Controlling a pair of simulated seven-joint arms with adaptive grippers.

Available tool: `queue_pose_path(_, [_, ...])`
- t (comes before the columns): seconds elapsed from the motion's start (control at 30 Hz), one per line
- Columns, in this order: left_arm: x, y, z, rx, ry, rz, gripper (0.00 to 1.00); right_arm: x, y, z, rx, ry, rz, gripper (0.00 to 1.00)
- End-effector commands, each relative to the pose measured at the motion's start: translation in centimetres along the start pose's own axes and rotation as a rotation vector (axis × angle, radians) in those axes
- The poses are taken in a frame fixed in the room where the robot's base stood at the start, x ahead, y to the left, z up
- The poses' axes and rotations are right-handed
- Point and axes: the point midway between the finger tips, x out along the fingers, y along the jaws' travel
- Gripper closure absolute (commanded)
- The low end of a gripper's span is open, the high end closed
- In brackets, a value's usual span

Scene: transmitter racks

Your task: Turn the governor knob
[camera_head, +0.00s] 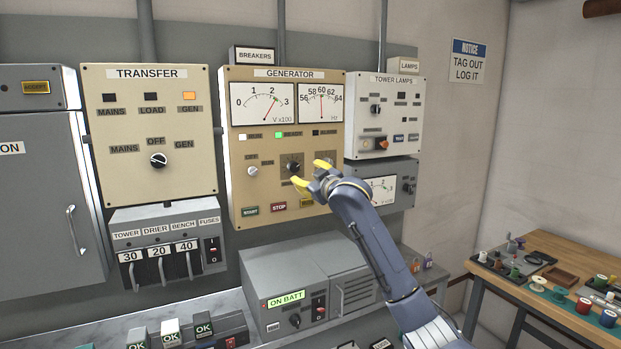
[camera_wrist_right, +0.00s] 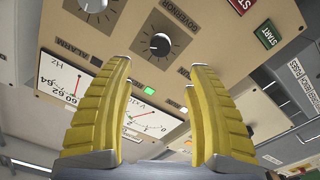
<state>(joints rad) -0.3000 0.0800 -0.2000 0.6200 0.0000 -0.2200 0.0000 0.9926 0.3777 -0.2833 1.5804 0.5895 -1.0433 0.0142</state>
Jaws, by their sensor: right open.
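The governor knob (camera_head: 293,168) is a small black round knob on a dark square dial plate, on the beige generator panel (camera_head: 235,205). In the right wrist view the knob (camera_wrist_right: 160,43) appears with the panel upside down, its label GOVERNOR readable and a white mark on its left side. My right gripper (camera_head: 311,172) is open, with yellow fingers spread in front of the panel, just right of the knob in the head view. In the wrist view the knob lies beyond the gap between the fingertips (camera_wrist_right: 160,68), and nothing is between them. My left gripper is not in view.
START (camera_head: 250,211) and STOP (camera_head: 279,207) buttons sit below the knob. A volt meter (camera_head: 262,104) and a Hz meter (camera_head: 321,103), near 60, are above. A smaller knob (camera_head: 252,171) is left. The transfer panel (camera_head: 150,120) and tower lamps panel (camera_head: 361,140) flank it.

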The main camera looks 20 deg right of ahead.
Motion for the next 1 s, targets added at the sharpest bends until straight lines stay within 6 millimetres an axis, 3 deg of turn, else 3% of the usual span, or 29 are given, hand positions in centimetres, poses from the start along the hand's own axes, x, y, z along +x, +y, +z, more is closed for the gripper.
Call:
queue_pose_path(0.23, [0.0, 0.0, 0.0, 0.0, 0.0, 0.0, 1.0, -1.2, 0.0, 0.0, 0.0, 0.001, 0.0, 0.44])
queue_pose_path(0.77, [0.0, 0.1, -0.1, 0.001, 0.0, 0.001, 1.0, -1.4, -0.1, 0.1, 0.0, -0.001, -0.001, 0.44])
queue_pose_path(0.87, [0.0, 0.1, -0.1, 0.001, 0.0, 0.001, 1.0, -1.5, -1.0, 1.1, -0.005, -0.013, -0.007, 0.44])
queue_pose_path(1.0, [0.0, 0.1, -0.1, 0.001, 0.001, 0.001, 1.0, -2.4, -4.2, 5.0, -0.025, -0.061, -0.025, 0.44])
